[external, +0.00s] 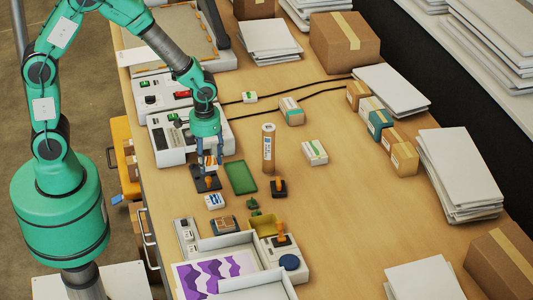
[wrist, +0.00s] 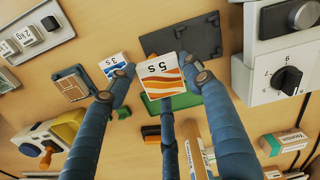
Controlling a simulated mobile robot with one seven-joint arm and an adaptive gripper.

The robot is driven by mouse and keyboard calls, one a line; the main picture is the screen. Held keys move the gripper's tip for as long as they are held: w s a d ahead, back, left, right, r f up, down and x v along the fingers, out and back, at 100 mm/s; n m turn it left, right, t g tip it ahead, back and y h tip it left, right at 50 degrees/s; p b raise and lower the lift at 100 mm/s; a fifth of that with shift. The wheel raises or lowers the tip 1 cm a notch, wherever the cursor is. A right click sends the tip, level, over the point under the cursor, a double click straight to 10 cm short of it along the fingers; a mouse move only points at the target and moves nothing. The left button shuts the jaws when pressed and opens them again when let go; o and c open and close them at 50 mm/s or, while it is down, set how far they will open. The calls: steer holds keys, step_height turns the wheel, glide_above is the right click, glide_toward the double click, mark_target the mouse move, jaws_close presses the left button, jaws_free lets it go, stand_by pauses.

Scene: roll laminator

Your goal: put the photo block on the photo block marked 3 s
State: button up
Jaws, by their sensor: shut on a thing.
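My gripper (external: 209,164) has its blue fingers shut on a white photo block (wrist: 162,78) marked 5 s with orange waves. The held block also shows between the fingers in the external view (external: 210,161), over or near a dark tray (external: 203,186). The photo block marked 3 s (wrist: 113,66), white with blue and orange waves, lies left of the held block in the wrist view. In the external view it lies on the table (external: 214,202) below the dark tray, apart from the held block. The held block's underside is hidden.
A green tray (external: 240,177), a brown-topped block (external: 223,224) and a stamp (external: 279,187) lie close by. An upright brown tube (external: 268,148) stands to the right. Laminator units with a knob (wrist: 287,80) are near the arm.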

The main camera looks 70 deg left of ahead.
steer(key=s+d, duration=0.3)
steer(key=s, duration=0.5)
steer(key=s+d+f, duration=0.1)
steer(key=s+d, duration=0.1)
steer(key=s, duration=0.6)
steer(key=shift+d+f+p, duration=0.15)
steer(key=shift+d+p, duration=0.2)
steer(key=shift+d, duration=0.05)
glide_above(214, 200)
steer(key=shift+a+f+b, duration=0.1)
steer(key=shift+f+b, duration=0.35)
steer(key=shift+f, duration=0.3)
steer(key=shift+f, duration=1.75)
steer(key=shift+f+b, duration=0.15)
steer(key=shift+b, duration=0.2)
